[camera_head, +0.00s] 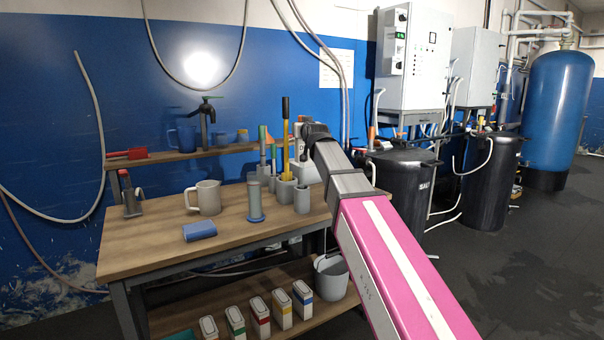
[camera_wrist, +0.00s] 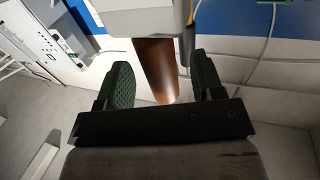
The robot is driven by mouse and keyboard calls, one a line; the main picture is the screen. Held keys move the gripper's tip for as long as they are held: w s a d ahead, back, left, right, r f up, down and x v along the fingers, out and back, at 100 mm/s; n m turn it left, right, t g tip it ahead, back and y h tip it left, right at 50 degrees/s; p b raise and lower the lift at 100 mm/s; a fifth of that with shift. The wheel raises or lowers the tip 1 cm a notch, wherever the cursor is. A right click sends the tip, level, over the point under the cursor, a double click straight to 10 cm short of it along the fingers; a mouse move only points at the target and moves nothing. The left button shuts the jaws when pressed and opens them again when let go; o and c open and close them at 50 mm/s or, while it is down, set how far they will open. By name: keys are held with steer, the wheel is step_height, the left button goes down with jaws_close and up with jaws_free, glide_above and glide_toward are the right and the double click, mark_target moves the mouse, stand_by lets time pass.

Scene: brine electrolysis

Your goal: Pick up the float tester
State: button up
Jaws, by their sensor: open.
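I cannot tell for certain which thing is the float tester. In the wrist view, a brown cylinder (camera_wrist: 157,68) stands between the green padded fingers of my gripper (camera_wrist: 162,78). The gripper is open, with a visible gap on its right side; whether the left finger touches the cylinder is unclear. In the head view, my arm reaches over the right back of the workbench (camera_head: 150,238) and hides most of the gripper. Close by there stand a tall yellow-handled tool (camera_head: 286,135) and a green-topped tool (camera_head: 263,148), upright in grey holders.
A raised back shelf (camera_head: 170,155) holds a red tool. Several small boxes and a bucket (camera_head: 331,280) are below.

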steer(key=x, duration=0.3)
jaws_close()
steer(key=shift+r, duration=0.2)
